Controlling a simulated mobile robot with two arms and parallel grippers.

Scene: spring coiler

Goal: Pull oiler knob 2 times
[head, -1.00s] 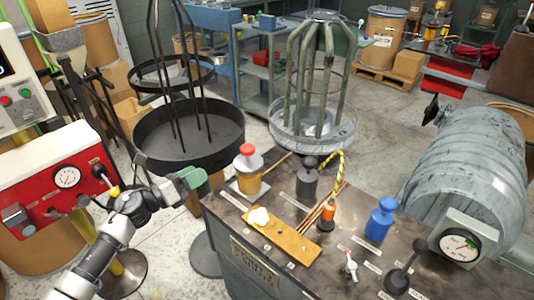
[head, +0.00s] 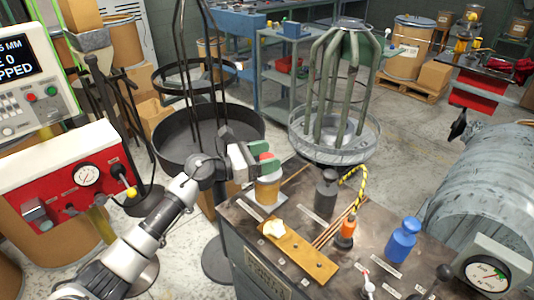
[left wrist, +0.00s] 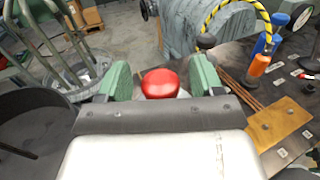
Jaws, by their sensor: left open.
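The oiler (head: 268,189) is a yellow-amber cup on a light base at the left corner of the bench top, with a red knob (head: 266,157) on top. My left gripper (head: 270,158) is at the knob, with its green fingers on either side of it. In the left wrist view the red knob (left wrist: 160,83) sits between the two open fingers (left wrist: 160,80), with a gap visible on each side. The oiler body is mostly hidden in the wrist view. My right gripper is not in view.
A dark grey cylinder (head: 326,192), an orange handle with a yellow-black cord (head: 347,232), a blue bottle (head: 402,240) and a wooden board (head: 300,251) stand or lie on the bench. A wire reel stand (head: 335,100) is behind. A red gauge panel (head: 65,180) is at left.

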